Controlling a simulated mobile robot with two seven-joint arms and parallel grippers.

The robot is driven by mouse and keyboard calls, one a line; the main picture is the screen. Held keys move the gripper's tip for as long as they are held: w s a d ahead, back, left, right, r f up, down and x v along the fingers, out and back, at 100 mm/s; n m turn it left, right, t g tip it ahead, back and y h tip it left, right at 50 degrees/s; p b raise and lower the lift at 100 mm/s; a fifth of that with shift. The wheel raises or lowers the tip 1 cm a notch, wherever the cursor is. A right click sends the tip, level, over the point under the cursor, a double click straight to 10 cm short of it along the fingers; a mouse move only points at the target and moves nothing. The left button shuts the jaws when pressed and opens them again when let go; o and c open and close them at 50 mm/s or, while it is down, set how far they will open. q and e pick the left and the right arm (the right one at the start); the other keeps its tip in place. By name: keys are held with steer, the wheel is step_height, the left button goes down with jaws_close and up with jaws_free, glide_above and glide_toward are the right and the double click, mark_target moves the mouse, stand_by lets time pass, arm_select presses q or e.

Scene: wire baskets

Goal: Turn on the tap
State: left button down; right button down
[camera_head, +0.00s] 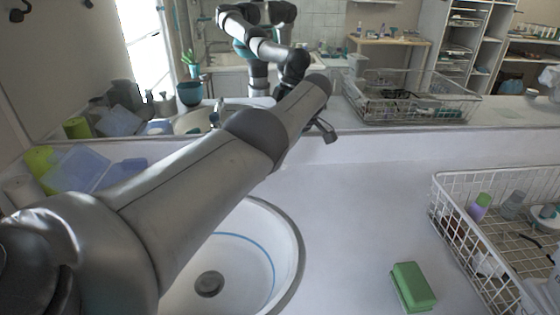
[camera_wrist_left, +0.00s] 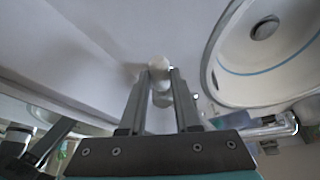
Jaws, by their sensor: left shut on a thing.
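My left gripper (camera_wrist_left: 161,85) is shut on a small pale rounded piece (camera_wrist_left: 159,64) in the left wrist view. I cannot tell for sure whether this piece is the tap's handle. A shiny metal part, seemingly the tap (camera_wrist_left: 272,130), shows at the right of that view, beside the round basin (camera_wrist_left: 232,85). In the head view my left arm crosses over the basin (camera_head: 288,232) and hides much of the tap area and my left gripper. My right gripper is not in view.
A green sponge (camera_head: 412,286) lies on the counter right of the basin. A white wire basket (camera_head: 462,232) with bottles stands at the far right. A mirror behind reflects the room and my arm. The counter between basin and basket is mostly clear.

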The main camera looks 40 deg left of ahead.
arm_select(q)
steer(key=shift+a, duration=0.1)
steer(key=c, duration=0.6)
jaws_free()
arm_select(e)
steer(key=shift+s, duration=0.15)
arm_select(q)
steer(key=shift+d+r+p, duration=0.25)
steer(key=shift+r+p, duration=0.15)
steer(key=shift+r, duration=0.1)
steer(key=p+v, duration=0.4)
steer(key=v, duration=1)
steer(key=shift+w+d, duration=0.1)
steer(key=shift+d, duration=0.05)
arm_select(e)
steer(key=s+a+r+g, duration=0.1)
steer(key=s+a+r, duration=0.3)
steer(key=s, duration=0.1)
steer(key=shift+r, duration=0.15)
arm_select(q)
steer(key=shift+r, duration=0.1)
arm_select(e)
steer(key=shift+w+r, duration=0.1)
